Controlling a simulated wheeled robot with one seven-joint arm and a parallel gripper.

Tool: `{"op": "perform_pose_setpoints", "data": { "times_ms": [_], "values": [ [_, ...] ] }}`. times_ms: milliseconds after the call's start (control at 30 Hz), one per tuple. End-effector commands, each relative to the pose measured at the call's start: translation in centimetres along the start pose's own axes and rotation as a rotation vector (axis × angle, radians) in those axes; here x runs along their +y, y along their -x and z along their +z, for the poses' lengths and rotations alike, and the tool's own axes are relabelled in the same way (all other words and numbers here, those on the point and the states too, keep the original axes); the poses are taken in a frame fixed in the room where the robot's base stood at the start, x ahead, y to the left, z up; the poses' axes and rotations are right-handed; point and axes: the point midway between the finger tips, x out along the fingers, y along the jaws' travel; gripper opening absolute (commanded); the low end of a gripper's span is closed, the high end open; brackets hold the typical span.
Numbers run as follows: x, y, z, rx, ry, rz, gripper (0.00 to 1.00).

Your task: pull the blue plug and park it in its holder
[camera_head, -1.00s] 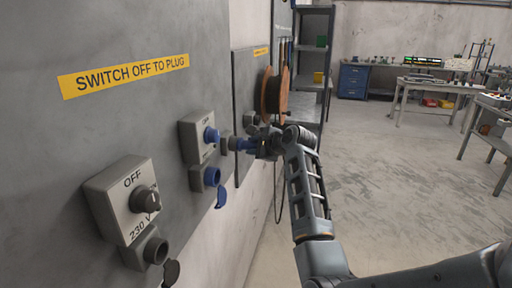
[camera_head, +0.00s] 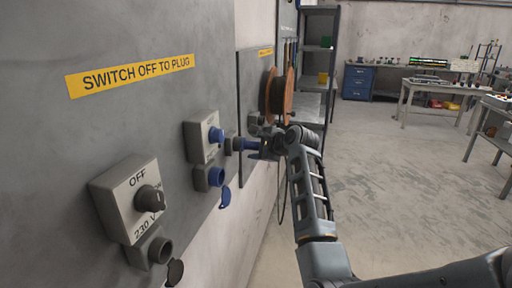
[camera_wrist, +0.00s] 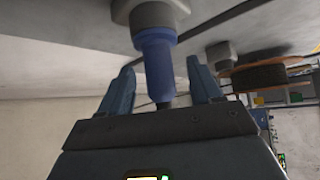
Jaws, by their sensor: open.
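The blue plug (camera_head: 244,144) sits with its front end in a grey round holder (camera_head: 229,145) on the wall, to the right of the blue socket (camera_head: 215,177). In the wrist view the plug (camera_wrist: 157,62) points out of the grey holder (camera_wrist: 152,14). My gripper (camera_wrist: 161,68) is open, one finger on each side of the plug's rear part, with gaps visible on both sides. The plug's cable end is partly hidden behind the gripper body. The blue socket is empty and its blue lid hangs open.
A grey 230 V switch box (camera_head: 130,200) reads OFF. A cable reel (camera_head: 278,95) hangs on the wall just beyond my gripper.

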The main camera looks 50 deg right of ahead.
Motion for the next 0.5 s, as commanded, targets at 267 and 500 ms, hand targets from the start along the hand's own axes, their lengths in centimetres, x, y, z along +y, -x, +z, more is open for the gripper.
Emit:
{"op": "perform_pose_setpoints", "data": {
  "times_ms": [267,500],
  "values": [
    [0.1,3.9,-0.1,0.001,0.001,-0.003,0.64],
    [0.1,6.8,0.0,0.0,0.001,-0.002,0.64]
  ]
}}
